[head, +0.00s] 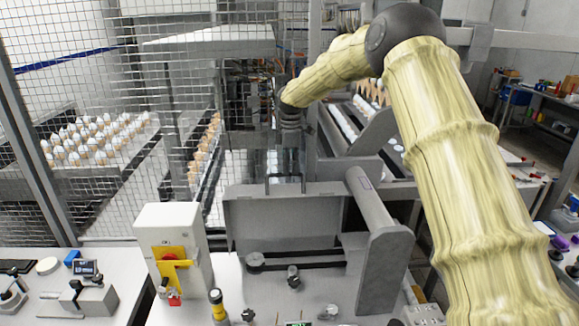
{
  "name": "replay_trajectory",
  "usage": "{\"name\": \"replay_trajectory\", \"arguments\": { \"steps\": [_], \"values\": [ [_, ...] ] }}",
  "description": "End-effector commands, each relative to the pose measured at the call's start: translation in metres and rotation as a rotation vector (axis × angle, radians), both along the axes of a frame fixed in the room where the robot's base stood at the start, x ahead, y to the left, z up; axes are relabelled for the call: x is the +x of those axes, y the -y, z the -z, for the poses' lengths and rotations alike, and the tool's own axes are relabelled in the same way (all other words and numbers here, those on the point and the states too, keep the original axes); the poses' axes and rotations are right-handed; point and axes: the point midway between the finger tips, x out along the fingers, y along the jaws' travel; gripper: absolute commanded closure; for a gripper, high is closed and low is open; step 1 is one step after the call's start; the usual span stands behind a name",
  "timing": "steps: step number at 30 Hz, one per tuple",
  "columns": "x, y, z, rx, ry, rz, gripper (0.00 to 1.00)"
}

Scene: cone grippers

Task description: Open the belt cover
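The belt cover (285,217) looks like a wide grey panel standing roughly upright behind the belt. A dark belt (310,265) on a round pulley (255,261) lies uncovered in front of it. My gripper (286,174) points down at the panel's top edge, near what looks like a thin handle frame there. It is small and dark against the machinery behind. I cannot tell whether its fingers touch the handle or how far apart they are.
A white box with a red-and-yellow switch (174,262) stands left of the panel. A thick grey cylinder with an end bracket (385,265) is on the right. Small knobs and a yellow-black post (217,306) are in front. Wire fencing (100,120) rises at the back left.

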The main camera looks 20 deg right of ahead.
Motion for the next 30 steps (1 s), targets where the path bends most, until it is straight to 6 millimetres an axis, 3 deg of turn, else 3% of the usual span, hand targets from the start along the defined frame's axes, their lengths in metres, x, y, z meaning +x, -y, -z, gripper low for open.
{"name": "replay_trajectory", "arguments": {
  "steps": [1, 2, 8, 22, 30],
  "values": [
    [-0.009, -0.001, 0.029, 0.000, -0.033, -0.007, 1.00],
    [-0.009, -0.001, 0.029, 0.000, -0.033, -0.007, 1.00],
    [-0.009, 0.000, 0.029, 0.001, -0.033, -0.004, 0.66],
    [-0.016, 0.004, 0.005, 0.002, -0.015, 0.002, 0.66],
    [0.005, 0.005, -0.021, 0.003, -0.030, 0.001, 0.66]
  ]
}}
